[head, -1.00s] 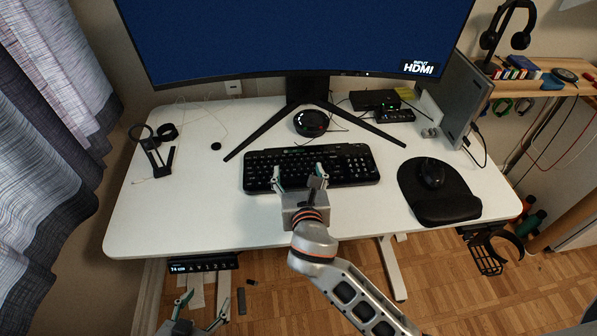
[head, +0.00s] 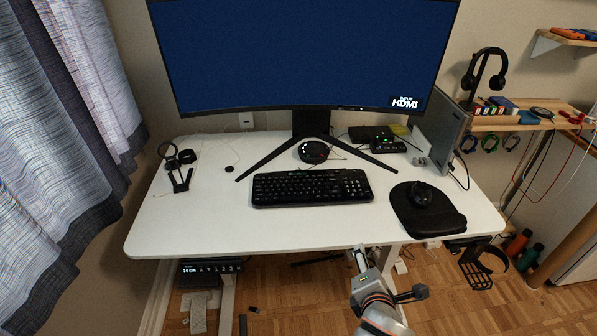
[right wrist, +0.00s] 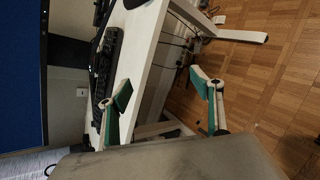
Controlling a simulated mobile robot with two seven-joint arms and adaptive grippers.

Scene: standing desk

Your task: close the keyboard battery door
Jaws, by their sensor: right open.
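The black keyboard (head: 312,188) lies flat, keys up, on the white desk (head: 220,230), in front of the monitor stand. Its battery door does not show in either view. In the head view my right gripper (head: 388,272) is open and empty off the desk's front edge, below and to the right of the keyboard. In the right wrist view its two green-padded fingers (right wrist: 162,88) are spread wide. The keyboard (right wrist: 105,62) shows there edge-on beyond the left finger, apart from it. My left gripper is out of view.
A mouse (head: 421,196) sits on a black wrist-rest pad (head: 432,222) right of the keyboard. A black stand (head: 181,178) is at the desk's left. The monitor (head: 300,55) fills the back. The desk in front of the keyboard is clear.

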